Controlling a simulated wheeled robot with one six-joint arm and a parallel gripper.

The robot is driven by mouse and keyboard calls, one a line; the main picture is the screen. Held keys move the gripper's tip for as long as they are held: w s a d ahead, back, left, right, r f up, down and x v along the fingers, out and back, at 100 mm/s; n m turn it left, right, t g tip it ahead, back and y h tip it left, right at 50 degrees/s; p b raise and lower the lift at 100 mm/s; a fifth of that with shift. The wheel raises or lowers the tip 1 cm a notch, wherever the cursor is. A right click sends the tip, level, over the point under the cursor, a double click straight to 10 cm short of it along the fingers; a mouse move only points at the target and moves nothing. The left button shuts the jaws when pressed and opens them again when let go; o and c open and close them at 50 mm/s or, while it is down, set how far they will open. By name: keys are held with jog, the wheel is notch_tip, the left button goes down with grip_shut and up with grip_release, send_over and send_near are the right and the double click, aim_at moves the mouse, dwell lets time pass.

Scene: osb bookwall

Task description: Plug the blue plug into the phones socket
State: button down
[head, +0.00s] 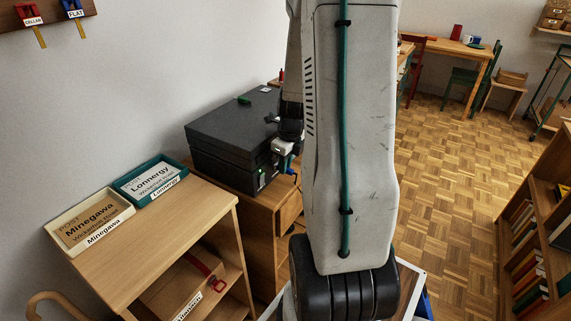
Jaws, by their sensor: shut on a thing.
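My gripper (287,164) is at the front right side of a dark grey box-shaped device (222,130) on a wooden cabinet. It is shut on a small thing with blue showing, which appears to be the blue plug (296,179). The plug is small and partly hidden by the fingers. A small green light (262,180) shows on the device's front. The phones socket cannot be made out; that part of the front is steeply angled and partly behind my gripper. I cannot tell whether the plug touches the device.
A small green object (243,100) lies on the device. Left of it, a cream tray (127,213) and a teal tray (182,170) sit on a wooden shelf unit (205,207). A bookcase (508,230) stands at right. Parquet floor (450,170) is open between.

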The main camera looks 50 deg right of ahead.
jog(key=shift+w, duration=0.3)
jog(key=c, duration=1.3)
grip_release()
jog(key=shift+r, duration=0.1)
jog(key=r, duration=0.5)
jog(key=s+r, duration=0.1)
jog(key=r, duration=0.1)
jog(key=shift+r, duration=0.25)
